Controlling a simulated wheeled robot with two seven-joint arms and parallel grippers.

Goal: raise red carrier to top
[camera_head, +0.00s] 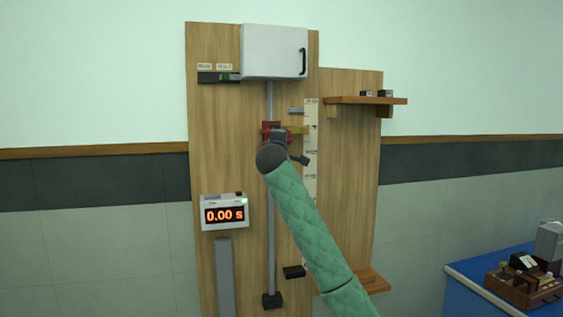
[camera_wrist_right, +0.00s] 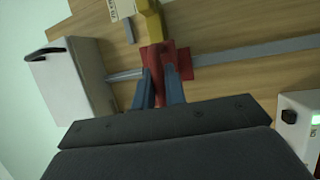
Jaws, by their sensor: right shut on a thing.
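The red carrier (camera_head: 267,129) sits on the vertical grey rail (camera_head: 270,210) of the wooden board, in the upper part, below the white box. My right gripper (camera_head: 278,134) is at the carrier, and its wrist hides part of it in the head view. In the right wrist view my right gripper (camera_wrist_right: 159,92) has its two blue-grey fingers shut on a red part of the carrier (camera_wrist_right: 158,60). A yellow piece (camera_wrist_right: 149,22) extends from the carrier toward the scale (camera_head: 310,150). My left gripper is not in view.
A white box (camera_head: 274,52) with a black handle is at the rail's top. A timer (camera_head: 224,212) reading 0.00 s hangs at left. A wooden shelf (camera_head: 366,100) is at right. A blue bench (camera_head: 480,288) with instruments stands at lower right.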

